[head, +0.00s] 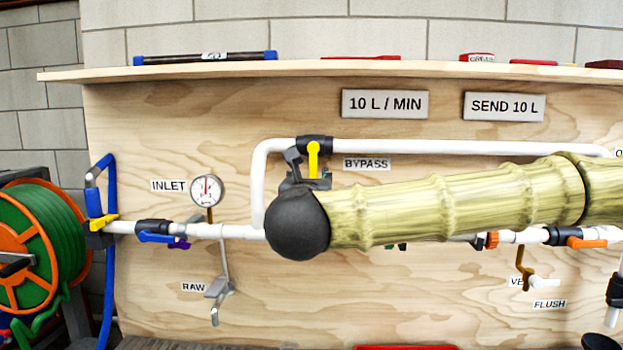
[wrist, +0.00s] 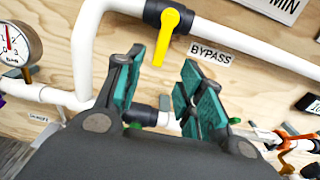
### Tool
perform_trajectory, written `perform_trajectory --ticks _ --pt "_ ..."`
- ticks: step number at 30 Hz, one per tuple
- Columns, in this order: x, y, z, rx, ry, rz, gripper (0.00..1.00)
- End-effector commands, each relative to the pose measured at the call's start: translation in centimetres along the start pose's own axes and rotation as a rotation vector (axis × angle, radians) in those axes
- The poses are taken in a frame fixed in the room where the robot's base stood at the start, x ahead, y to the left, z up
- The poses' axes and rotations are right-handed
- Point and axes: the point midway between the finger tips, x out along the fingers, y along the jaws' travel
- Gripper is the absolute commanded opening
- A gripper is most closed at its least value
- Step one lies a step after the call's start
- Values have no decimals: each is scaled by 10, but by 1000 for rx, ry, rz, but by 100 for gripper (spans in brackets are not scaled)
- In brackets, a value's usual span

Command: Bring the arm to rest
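My arm reaches across the board from the right in the head view. My gripper (head: 305,172) is at its left end, in front of the white pipework and just below the bypass valve. The wrist view shows my gripper (wrist: 163,82) open, its two green-padded fingers apart with nothing held between them. The yellow bypass handle (wrist: 166,35) hangs down from the black valve body, beyond the fingertips; I cannot tell if a finger touches it. The handle (head: 313,160) also points down in the head view. My arm hides the middle of the lower pipe.
A pressure gauge (head: 207,190) and a blue-handled valve (head: 156,237) are left of my gripper. An orange-handled valve (head: 587,243) is at the right. A shelf (head: 300,71) with tools runs above. A hose reel (head: 40,240) stands far left. Open board lies below my arm.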

Motion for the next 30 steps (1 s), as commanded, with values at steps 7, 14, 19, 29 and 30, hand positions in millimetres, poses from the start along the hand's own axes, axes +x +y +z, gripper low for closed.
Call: perform_trajectory --ticks 7,14,19,29,30 --pt "-13 0 0 0 1 -1 38" --pt "-13 0 0 0 0 -1 38" --pt "-10 4 -14 -47 13 12 38" --pt "2 34 -164 -524 126 174 38" --pt "0 36 -184 -586 140 199 38"
